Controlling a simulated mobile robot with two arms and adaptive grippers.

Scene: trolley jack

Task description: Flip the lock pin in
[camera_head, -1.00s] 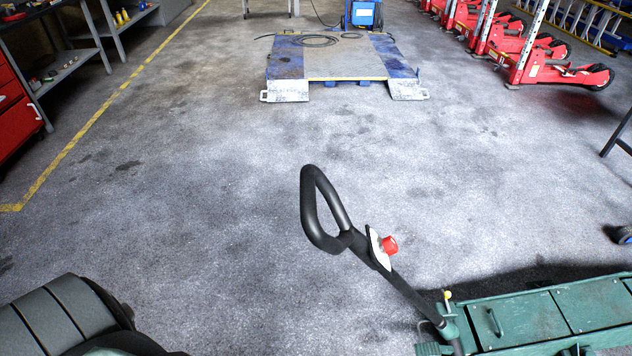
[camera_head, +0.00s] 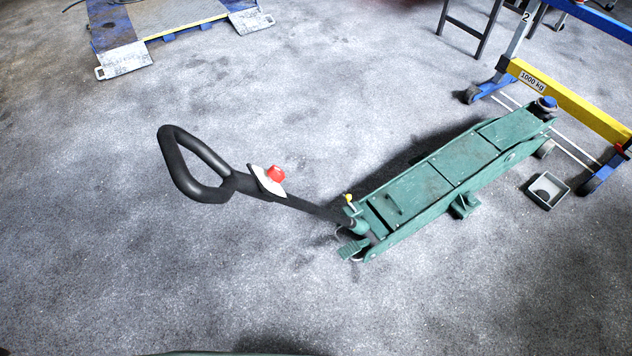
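The green trolley jack (camera_head: 440,180) stands on the concrete floor right of the middle. Its black handle (camera_head: 290,199) slants up to the left and ends in a loop grip (camera_head: 172,165). A red knob (camera_head: 276,174) on a pale plate sits on the handle just below the loop. A small yellow-tipped pin (camera_head: 348,198) stands up at the handle's base; I cannot tell for sure that it is the lock pin, or its exact position. A green foot pedal (camera_head: 351,249) is beside the base. Neither gripper shows.
A blue and yellow frame marked 1000 kg (camera_head: 560,90) stands on wheels beyond the jack's far end. A small grey tray (camera_head: 547,190) lies on the floor near it. A low platform with ramps (camera_head: 160,20) is at the top left. The floor left of and below the jack is clear.

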